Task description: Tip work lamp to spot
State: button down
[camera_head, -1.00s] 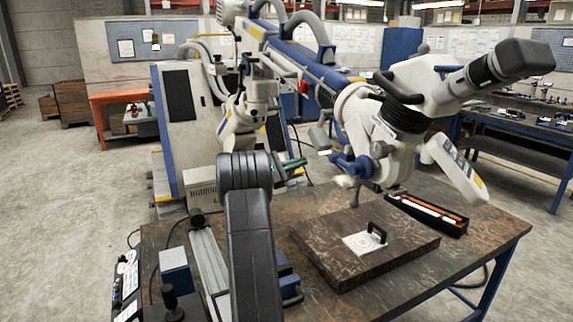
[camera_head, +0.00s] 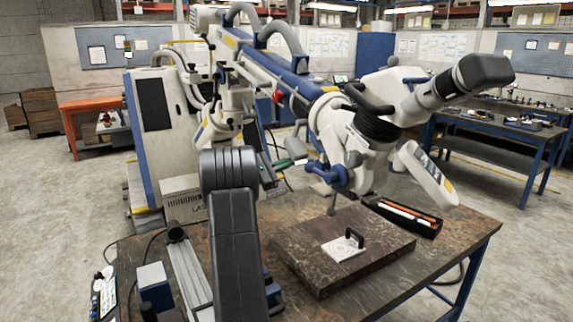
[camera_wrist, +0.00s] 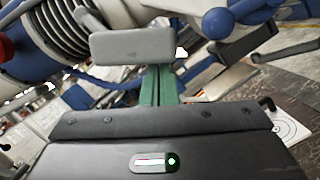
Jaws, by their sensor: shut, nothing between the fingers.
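The big white and blue microscope head (camera_head: 385,120) hangs over the bench; I cannot tell for sure which part of it is the work lamp. A white panel-like piece (camera_head: 425,175) slants down at its right. A white card with printed rings (camera_head: 343,250) lies on the brown slab (camera_head: 310,247); the card also shows at the right of the wrist view (camera_wrist: 287,128). My gripper (camera_head: 298,161) has green fingers, shut and empty, left of the head's blue knobs (camera_head: 335,177). In the wrist view the fingers (camera_wrist: 160,78) reach towards a grey paddle (camera_wrist: 132,46); contact is unclear.
A small black handle (camera_head: 355,236) stands at the card. A black tray (camera_head: 405,215) with orange and white rods lies behind the slab. A blue box (camera_head: 154,287) and a metal rail (camera_head: 188,268) are at the bench's left. The slab's front is clear.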

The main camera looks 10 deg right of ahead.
jog(key=shift+s+d+r+n, duration=0.2)
jog(key=shift+s+r+n, duration=0.25)
jog(key=shift+s+n, duration=0.05)
jog(key=shift+a, duration=0.1)
jog(key=b+v, duration=0.3)
jog(key=v, duration=1)
jog(key=shift+s+a, duration=0.25)
jog(key=shift+a, duration=0.05)
jog(key=shift+d+f, duration=0.1)
jog(key=w+d+r+p, duration=0.1)
jog(key=w+d, duration=0.1)
jog(key=d, duration=0.4)
jog(key=w+d+r+m+p, duration=0.1)
jog(key=w+d, duration=0.2)
jog(key=d, duration=0.3)
jog(key=shift+d+p, duration=0.2)
jog(key=shift+p, duration=0.2)
